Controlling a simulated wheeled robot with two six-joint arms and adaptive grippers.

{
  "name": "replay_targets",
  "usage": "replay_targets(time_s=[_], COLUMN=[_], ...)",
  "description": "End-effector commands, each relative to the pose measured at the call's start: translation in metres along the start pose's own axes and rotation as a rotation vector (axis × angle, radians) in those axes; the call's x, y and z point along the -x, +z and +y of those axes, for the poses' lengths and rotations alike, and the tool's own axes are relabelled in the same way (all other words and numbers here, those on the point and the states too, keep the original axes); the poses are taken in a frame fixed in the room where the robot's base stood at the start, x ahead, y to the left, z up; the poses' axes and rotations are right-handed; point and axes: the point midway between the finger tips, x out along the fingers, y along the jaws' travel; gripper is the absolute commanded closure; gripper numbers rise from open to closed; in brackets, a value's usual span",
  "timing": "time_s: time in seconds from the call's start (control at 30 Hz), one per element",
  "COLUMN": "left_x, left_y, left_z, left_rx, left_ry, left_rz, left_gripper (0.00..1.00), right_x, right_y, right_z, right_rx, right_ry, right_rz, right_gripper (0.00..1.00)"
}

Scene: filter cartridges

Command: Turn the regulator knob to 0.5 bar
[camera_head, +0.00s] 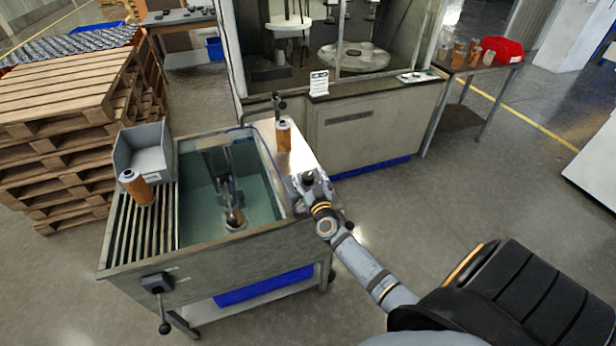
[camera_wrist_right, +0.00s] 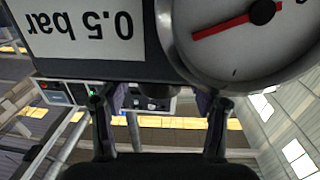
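In the right wrist view a round gauge (camera_wrist_right: 235,55) with a red needle (camera_wrist_right: 222,27) fills the top right. A label (camera_wrist_right: 85,30) reading "0.5 bar" hangs upside down beside it. A dark knob (camera_wrist_right: 157,92) juts out below the gauge, partly in shadow. My right gripper (camera_wrist_right: 160,100) has its fingers apart, one on each side of the knob, with visible gaps. In the head view my right gripper (camera_head: 313,183) is at the right edge of the water tank (camera_head: 200,247); the gauge and knob cannot be made out there. My left gripper is not in view.
A cartridge (camera_head: 284,136) stands on the bright side plate behind my right gripper. Another cartridge (camera_head: 137,187) stands on the slatted rack by a grey bin (camera_head: 143,148). A dark fixture (camera_head: 229,190) sits in the tank. A machine cabinet (camera_head: 365,130) stands behind.

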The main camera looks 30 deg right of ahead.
Motion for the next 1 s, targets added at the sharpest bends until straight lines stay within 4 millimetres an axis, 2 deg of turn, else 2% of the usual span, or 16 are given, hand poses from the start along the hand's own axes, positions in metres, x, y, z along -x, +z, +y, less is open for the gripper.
replay_targets(time_s=[0.03, 0.3, 0.4, 0.63, 1.0], left_x=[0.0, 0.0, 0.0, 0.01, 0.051], left_y=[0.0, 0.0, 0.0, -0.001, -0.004], left_z=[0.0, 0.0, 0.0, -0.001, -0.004], left_rx=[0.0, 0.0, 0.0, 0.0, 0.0], left_ry=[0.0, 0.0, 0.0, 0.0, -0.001], left_rz=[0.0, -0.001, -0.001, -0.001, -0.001], left_gripper=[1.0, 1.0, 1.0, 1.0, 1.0], right_x=[0.0, 0.0, 0.0, 0.0, 0.0], right_y=[0.0, 0.0, 0.0, -0.003, -0.005], right_z=[0.0, 0.0, 0.0, -0.001, -0.002], right_rx=[0.0, 0.0, 0.0, -0.002, -0.003], right_ry=[0.0, 0.0, 0.0, 0.034, 0.261], right_rz=[0.0, 0.0, 0.0, -0.001, -0.003], right_gripper=[0.45, 0.81, 0.92, 0.92, 0.92])
